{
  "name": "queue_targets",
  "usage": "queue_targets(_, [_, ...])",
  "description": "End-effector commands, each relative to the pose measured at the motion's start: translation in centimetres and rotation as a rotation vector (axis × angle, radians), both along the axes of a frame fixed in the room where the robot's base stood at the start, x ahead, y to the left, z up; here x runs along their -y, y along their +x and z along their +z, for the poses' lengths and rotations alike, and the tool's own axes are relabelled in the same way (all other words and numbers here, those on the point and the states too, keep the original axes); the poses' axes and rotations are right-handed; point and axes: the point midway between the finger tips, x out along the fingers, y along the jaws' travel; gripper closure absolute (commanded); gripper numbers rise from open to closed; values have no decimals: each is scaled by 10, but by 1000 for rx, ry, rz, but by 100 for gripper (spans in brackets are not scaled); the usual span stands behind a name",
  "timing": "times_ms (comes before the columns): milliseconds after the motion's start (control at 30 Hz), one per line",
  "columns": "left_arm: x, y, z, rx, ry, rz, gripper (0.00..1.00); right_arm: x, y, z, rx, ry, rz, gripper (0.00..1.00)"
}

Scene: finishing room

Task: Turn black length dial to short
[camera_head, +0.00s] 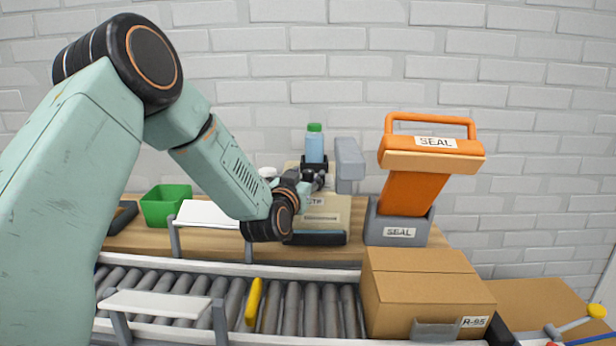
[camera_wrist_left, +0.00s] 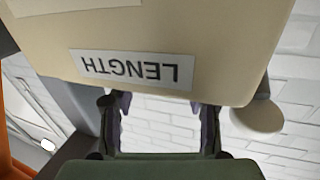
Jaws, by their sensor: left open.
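The beige machine (camera_head: 330,212) stands on the wooden bench at the back. In the left wrist view its beige panel (camera_wrist_left: 150,25) fills the top, with an upside-down white LENGTH label (camera_wrist_left: 137,68). I cannot make out the black length dial in either view; my left gripper and arm cover part of the machine. My left gripper (camera_head: 318,180) is at the machine's upper part in the head view. In the wrist view its two dark fingers stand apart, with white brick wall visible between them, beside the labelled panel. My right gripper is not in view.
A bottle with a green cap (camera_head: 314,142) stands just behind my left gripper. An orange SEAL press (camera_head: 415,190) is to the right and a green bin (camera_head: 160,208) to the left. A roller conveyor (camera_head: 310,305) with a cardboard box (camera_head: 420,290) runs in front.

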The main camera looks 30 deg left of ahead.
Motion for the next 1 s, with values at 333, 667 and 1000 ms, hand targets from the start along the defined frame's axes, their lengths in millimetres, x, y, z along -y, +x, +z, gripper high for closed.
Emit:
queue_targets(333, [-5,18,0,0,-1,0,50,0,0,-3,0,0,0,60])
queue_targets(667, [-6,18,0,0,-1,1,63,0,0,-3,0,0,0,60])
queue_targets(1000, [-6,18,1,1,-1,0,92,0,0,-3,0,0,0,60])
